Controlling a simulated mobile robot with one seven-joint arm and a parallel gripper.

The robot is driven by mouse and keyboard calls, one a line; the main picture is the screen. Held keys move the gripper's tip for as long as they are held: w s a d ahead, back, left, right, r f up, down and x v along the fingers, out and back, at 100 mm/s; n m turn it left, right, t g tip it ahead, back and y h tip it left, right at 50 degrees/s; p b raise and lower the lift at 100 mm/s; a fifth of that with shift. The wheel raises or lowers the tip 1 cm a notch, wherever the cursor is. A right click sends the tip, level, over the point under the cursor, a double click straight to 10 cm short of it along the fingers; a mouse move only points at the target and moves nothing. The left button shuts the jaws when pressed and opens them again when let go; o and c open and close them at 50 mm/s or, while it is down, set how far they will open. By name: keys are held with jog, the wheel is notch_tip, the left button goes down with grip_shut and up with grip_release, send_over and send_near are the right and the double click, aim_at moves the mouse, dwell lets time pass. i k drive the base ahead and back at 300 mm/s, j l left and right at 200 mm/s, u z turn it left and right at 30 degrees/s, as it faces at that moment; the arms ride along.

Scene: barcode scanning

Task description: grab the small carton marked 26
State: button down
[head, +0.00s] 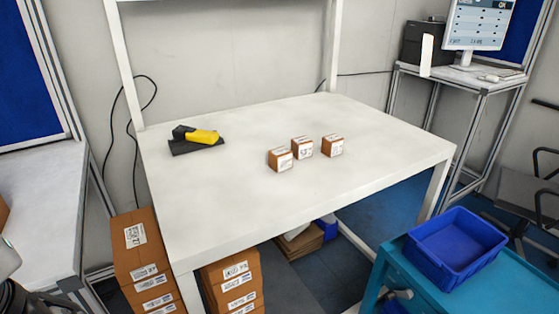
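Three small brown cartons with white labels stand close together on the white table. The left carton (280,159) is nearest the front. The middle carton (302,148) stands slightly behind it, and the right carton (332,146) is a little apart to the right. The label print is too small to read, so I cannot tell which one is marked 26. My gripper is not clearly visible; only a grey and dark part of my own body shows at the lower left edge.
A yellow and black scanner (201,136) lies on a dark stand at the table's (225,215) back left. A blue bin (455,247) sits on a teal cart (500,285) at the lower right. Larger brown boxes (142,255) are stacked at the table's left. Most of the tabletop is clear.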

aim_at(281, 158)
jog(key=i+l+u, duration=0.1)
jog(key=l+u, duration=0.15)
jog(key=l, duration=0.15)
jog(key=i+l+u, duration=0.1)
jog(key=l+u, duration=0.2)
jog(key=i+l+u, duration=0.2)
jog(key=l, duration=0.15)
jog(key=i+l+u, duration=0.2)
jog(key=l, duration=0.15)
jog(key=i, duration=0.6)
